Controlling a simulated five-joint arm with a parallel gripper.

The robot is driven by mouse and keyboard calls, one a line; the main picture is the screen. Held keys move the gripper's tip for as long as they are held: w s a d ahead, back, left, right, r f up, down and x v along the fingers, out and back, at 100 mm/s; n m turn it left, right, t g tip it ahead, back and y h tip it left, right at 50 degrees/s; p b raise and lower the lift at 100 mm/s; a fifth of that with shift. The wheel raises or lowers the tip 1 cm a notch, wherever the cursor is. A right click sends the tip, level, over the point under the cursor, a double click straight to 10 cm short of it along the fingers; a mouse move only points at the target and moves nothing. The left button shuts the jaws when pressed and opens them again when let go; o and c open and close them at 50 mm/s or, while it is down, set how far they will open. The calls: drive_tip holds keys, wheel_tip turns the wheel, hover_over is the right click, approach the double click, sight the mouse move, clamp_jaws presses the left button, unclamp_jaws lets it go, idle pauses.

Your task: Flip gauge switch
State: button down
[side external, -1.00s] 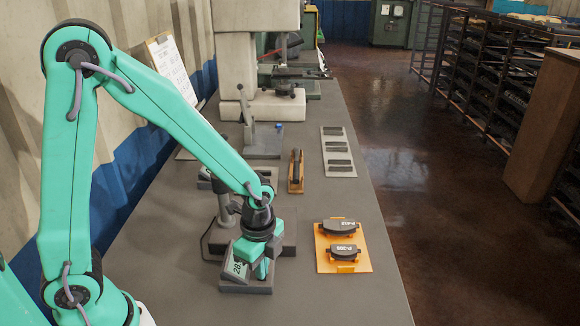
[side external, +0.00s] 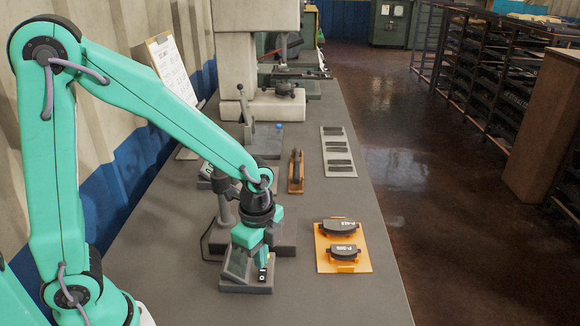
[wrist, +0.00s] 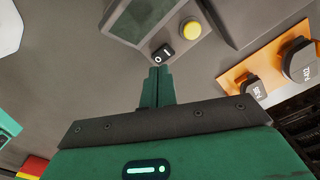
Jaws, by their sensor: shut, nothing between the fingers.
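The gauge (side external: 246,287) is a grey box on the near part of the bench. Its screen (wrist: 146,16) looks dark, with no digits visible in the wrist view. A black rocker switch (wrist: 164,54) with white marks sits beside the screen, next to a round yellow button (wrist: 191,30). The switch (side external: 262,274) also shows in the side view. My gripper (wrist: 158,72) is shut and empty, its fingertips right by the switch's near edge in the wrist view. I cannot tell whether they touch. In the side view my gripper (side external: 254,264) covers much of the screen.
An orange tray (side external: 358,262) with two brake pads lies right of the gauge. A grey stand (side external: 282,238) is just behind it. Farther back are a narrow orange holder (side external: 296,186) and a grey plate with dark pads (side external: 328,173). Bare bench lies between gauge and tray.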

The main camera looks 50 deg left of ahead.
drive_tip(key=shift+r, duration=1.7)
drive_tip(key=s+a+r+n+t, duration=0.2)
drive_tip(key=s+a+r+n, duration=0.1)
drive_tip(key=r+n, duration=0.4)
drive_tip(key=s+a+r+n+t, duration=0.3)
drive_tip(key=s+r+n, duration=0.3)
drive_tip(key=n, duration=0.2)
drive_tip(key=shift+a+r+t, duration=0.3)
drive_tip(key=shift+a+r, duration=0.05)
drive_tip(key=shift+a, duration=0.45)
